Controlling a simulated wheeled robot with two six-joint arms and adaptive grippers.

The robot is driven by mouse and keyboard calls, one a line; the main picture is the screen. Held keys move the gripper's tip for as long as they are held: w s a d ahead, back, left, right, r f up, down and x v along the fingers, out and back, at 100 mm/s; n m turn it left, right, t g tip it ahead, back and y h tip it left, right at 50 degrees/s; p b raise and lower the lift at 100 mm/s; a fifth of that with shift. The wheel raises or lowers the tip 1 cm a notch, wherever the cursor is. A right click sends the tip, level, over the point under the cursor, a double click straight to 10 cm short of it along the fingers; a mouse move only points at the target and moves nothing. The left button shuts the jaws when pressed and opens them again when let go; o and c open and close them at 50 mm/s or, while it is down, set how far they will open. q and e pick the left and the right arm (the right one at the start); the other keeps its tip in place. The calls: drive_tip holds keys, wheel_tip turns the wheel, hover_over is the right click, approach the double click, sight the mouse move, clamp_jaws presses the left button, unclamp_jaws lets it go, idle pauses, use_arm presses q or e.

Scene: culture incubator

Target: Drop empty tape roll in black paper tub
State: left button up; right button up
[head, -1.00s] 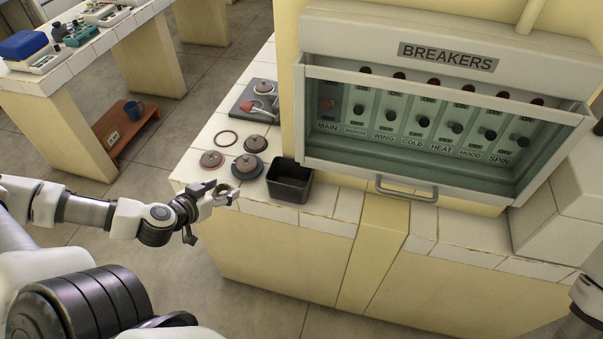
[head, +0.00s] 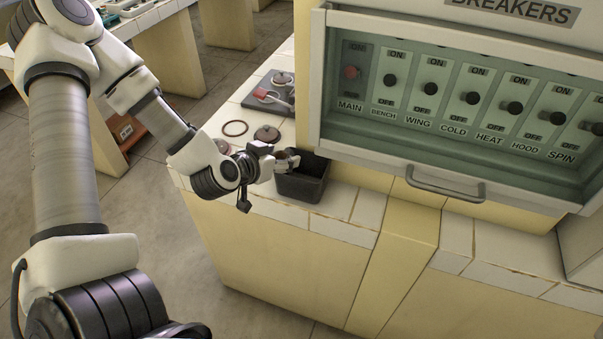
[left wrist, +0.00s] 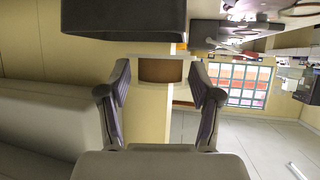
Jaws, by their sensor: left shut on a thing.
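The black tub (head: 302,185) stands on the white tiled counter, left of the breaker panel. My left gripper (head: 287,160) is shut on the empty tape roll (head: 281,156), a small brownish ring mostly hidden by the fingers. In the head view, the fingertips overlap the tub's upper left rim; I cannot tell whether the roll is fully over the opening. In the left wrist view, the brown roll (left wrist: 160,70) sits between the two fingers, and the dark tub (left wrist: 122,16) fills the top edge, apart from the roll. My right gripper is not in view.
Round lidded items (head: 267,134), a thin ring (head: 235,128) and a grey tray (head: 262,104) lie behind my gripper. The counter right of the tub is clear.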

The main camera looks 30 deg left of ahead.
use_arm(q)
drive_tip(key=w+d+f, duration=0.1)
drive_tip(key=w, duration=0.1)
drive_tip(key=w+d+f, duration=0.2)
drive_tip(key=shift+d+f, duration=0.15)
drive_tip(key=shift+f, duration=0.1)
drive_tip(key=shift+w+f, duration=0.15)
drive_tip(key=shift+f, duration=0.2)
drive_tip(key=shift+w, duration=0.1)
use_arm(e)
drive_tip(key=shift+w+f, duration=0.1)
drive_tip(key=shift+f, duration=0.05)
use_arm(q)
drive_tip(key=shift+f, duration=0.1)
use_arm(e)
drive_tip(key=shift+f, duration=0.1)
use_arm(q)
drive_tip(key=shift+f, duration=0.1)
drive_tip(key=shift+f+b, duration=0.35)
drive_tip(key=shift+f, duration=0.1)
drive_tip(key=o, duration=0.7)
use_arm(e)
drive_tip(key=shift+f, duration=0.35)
